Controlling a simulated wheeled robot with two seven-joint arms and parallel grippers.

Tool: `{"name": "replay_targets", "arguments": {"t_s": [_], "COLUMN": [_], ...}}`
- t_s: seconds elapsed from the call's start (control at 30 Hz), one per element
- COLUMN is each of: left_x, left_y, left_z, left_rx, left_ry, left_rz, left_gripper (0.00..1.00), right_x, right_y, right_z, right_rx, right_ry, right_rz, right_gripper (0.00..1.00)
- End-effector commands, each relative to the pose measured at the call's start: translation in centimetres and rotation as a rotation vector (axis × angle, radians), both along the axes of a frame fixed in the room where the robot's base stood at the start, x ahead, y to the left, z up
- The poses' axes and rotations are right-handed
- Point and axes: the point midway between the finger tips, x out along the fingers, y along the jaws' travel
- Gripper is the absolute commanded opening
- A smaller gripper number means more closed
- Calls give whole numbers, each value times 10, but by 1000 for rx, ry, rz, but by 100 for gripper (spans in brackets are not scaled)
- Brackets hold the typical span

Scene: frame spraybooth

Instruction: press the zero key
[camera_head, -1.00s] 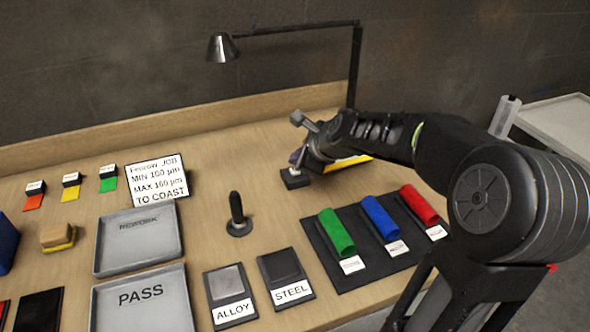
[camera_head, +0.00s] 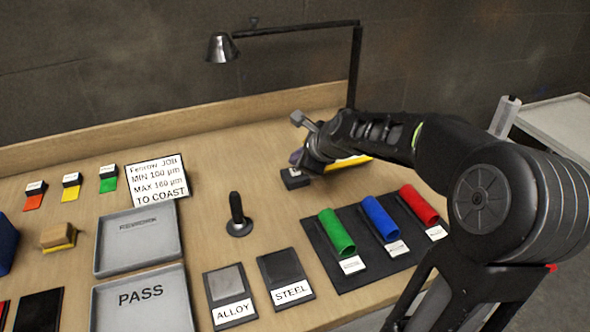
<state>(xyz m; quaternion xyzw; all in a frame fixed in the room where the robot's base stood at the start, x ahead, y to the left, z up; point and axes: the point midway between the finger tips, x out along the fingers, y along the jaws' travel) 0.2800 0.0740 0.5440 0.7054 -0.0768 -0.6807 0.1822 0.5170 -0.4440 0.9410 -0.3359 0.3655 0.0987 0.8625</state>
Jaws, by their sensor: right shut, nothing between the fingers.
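My right gripper (camera_head: 300,160) is at the back right of the bench, pointing down, and its fingers are shut with nothing between them. It is just above or at a small black block (camera_head: 294,179) on the bench top. The arm hides part of this block and whatever lies behind it. I cannot make out a key marked zero, and I cannot tell whether the fingertips touch the block. My left gripper is not in view.
A black upright peg (camera_head: 237,209) stands mid-bench. Red, blue and green (camera_head: 336,232) cylinders lie on a dark mat at right. Grey trays (camera_head: 138,240), ALLOY (camera_head: 229,296) and STEEL (camera_head: 286,279) plates lie in front. A lamp (camera_head: 221,48) overhangs the back.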

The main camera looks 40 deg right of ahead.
Motion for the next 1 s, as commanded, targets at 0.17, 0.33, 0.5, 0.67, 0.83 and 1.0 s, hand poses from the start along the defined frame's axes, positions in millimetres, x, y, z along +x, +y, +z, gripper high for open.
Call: {"name": "replay_targets", "arguments": {"t_s": [0.17, 0.33, 0.5, 0.67, 0.83, 1.0], "left_x": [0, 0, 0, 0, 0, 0], "left_y": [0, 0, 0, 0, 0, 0], "left_z": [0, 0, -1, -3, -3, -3], "left_rx": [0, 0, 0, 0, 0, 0], "left_ry": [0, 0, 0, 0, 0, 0], "left_rz": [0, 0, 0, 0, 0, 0], "left_gripper": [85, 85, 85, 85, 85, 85], "right_x": [0, 0, 0, 0, 0, 0], "right_y": [0, 0, 0, 0, 0, 0], "right_z": [0, 0, -3, -8, -8, -8], "right_rx": [0, 0, 0, 1, 1, 0], "right_ry": [0, 0, 0, 1, 0, 0], "right_rz": [0, 0, 0, 0, -1, 0], "right_gripper": [0, 0, 0, 0, 0, 0]}}
